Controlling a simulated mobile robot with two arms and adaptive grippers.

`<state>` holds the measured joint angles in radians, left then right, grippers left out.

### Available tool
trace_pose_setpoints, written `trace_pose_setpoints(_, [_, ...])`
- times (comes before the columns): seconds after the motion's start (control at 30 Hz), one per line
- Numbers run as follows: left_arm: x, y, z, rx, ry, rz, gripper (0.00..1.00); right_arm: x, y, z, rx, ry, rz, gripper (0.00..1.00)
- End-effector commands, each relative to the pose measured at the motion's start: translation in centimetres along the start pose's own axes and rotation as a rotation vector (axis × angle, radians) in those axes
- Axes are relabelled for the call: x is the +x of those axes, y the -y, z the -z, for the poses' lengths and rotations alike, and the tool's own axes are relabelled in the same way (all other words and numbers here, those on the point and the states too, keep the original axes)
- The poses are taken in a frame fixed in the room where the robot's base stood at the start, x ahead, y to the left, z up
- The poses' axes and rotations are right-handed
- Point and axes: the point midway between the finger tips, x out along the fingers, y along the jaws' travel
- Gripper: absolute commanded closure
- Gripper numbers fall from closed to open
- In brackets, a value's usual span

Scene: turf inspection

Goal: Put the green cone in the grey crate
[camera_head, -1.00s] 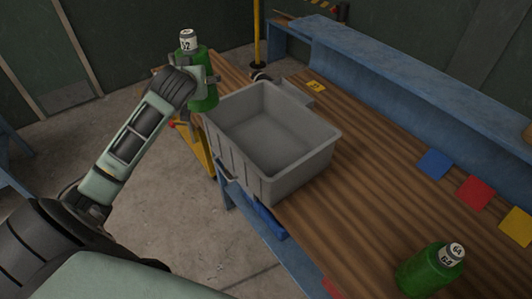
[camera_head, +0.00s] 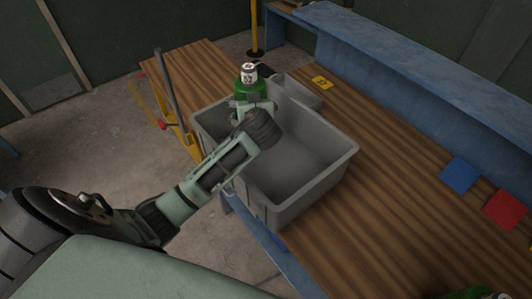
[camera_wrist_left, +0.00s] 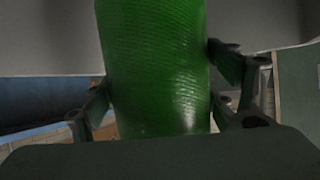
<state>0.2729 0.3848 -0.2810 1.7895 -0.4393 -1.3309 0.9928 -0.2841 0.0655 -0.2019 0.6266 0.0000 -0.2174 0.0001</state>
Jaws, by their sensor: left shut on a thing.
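A green bottle-shaped thing (camera_head: 246,88) with a white, number-marked top is in my left gripper (camera_head: 252,106), which is shut on it. It is upright. In the head view it overlaps the far left rim of the grey crate (camera_head: 318,188); I cannot tell its exact height over the rim. The crate stands open on the wooden bench, and the part of its inside that I see is empty. In the left wrist view the green body (camera_wrist_left: 155,70) fills the middle between the fingers. I see no cone shape. My right gripper is not in view.
A second green thing (camera_head: 462,293) is cut off at the bottom right edge. Blue (camera_head: 459,175) and red (camera_head: 505,209) squares lie on the bench (camera_head: 400,190). A yellow marker (camera_head: 322,83) lies behind the crate. A raised blue ledge (camera_head: 400,65) runs along the back.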

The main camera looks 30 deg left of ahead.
Motion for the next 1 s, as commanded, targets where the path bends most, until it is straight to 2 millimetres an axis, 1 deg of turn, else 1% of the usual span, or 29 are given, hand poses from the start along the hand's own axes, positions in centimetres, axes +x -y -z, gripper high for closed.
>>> trace_pose_setpoints(0.03, [0.2, -0.1, -0.3, 0.000, -0.005, -0.003, 0.73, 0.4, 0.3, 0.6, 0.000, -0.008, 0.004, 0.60])
trace_pose_setpoints(0.1, [0.5, -0.2, -1.0, 0.001, -0.003, -0.002, 0.73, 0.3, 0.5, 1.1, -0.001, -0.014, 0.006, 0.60])
trace_pose_setpoints(0.17, [0.9, -0.2, -1.8, 0.002, -0.002, -0.003, 0.73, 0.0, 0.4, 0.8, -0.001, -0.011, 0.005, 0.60])
trace_pose_setpoints(0.27, [1.8, -0.1, -3.4, 0.005, -0.002, -0.001, 0.73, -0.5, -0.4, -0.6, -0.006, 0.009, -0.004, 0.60])
trace_pose_setpoints(0.4, [2.8, -0.1, -5.1, 0.002, -0.004, -0.003, 0.73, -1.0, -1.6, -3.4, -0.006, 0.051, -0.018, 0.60])
trace_pose_setpoints(0.5, [3.2, -0.2, -5.8, 0.000, -0.005, -0.002, 0.73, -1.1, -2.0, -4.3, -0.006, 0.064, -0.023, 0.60])
trace_pose_setpoints(0.63, [3.8, -0.1, -7.1, 0.003, -0.003, -0.002, 0.73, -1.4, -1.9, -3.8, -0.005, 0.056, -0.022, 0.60])
trace_pose_setpoints(0.8, [4.8, -0.2, -8.8, 0.001, -0.004, -0.004, 0.73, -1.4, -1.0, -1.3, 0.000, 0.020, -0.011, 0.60])
trace_pose_setpoints(0.9, [5.0, -0.2, -9.2, -0.001, -0.005, -0.004, 0.73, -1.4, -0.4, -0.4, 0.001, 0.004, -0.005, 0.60])
trace_pose_setpoints(1.0, [5.0, -0.2, -9.2, -0.001, -0.004, -0.004, 0.73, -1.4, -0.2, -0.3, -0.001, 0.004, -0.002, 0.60])
